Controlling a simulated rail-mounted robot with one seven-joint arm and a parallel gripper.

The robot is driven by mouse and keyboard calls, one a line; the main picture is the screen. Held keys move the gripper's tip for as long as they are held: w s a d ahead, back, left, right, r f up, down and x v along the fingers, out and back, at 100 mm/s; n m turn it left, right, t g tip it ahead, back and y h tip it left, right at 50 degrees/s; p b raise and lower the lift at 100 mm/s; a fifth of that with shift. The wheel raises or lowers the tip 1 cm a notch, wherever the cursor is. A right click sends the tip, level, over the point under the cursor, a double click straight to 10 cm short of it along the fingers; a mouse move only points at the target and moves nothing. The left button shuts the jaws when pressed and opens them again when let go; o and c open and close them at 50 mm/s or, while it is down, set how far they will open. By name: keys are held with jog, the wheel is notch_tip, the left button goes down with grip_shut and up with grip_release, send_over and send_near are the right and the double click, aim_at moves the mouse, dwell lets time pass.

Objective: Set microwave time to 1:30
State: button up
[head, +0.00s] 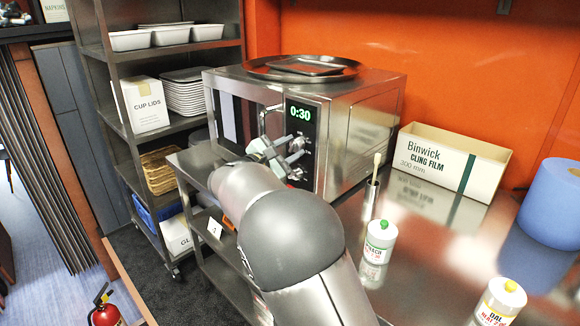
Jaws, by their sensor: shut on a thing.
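The steel microwave (362,120) stands on a steel counter against the orange wall. Its green display (300,114) reads 0:30. Below the display is the control panel with a dial (296,174) low on it. My gripper (289,154) is at this panel, reaching in from the front left, below the display. It is shut on a control dial, which the fingers largely hide; I cannot tell exactly how the fingers sit around it. My arm covers the lower front of the microwave. The door handle (264,119) is left of the display, and the door looks shut.
Round trays (262,69) lie on the microwave. To the right are a cling film box (452,160), a thin holder with a stick (371,190), two white bottles (380,240) and a blue roll (553,205). A shelf rack (118,90) stands left.

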jog(key=m+b, duration=0.2)
jog(key=b, duration=0.1)
jog(key=f+m+b, duration=0.1)
jog(key=m+b, duration=0.1)
jog(key=b, duration=0.1)
jog(key=m+b, duration=0.3)
jog(key=b, duration=0.2)
jog(key=shift+m, duration=0.4)
jog(key=m+b, duration=0.3)
jog(key=b, duration=0.1)
jog(key=shift+r+h, duration=0.1)
jog(key=shift+h, duration=0.2)
jog(key=shift+r+m+b, duration=0.15)
jog(key=shift+m+b, duration=0.6)
jog(key=shift+m, duration=0.25)
jog(key=o, duration=1)
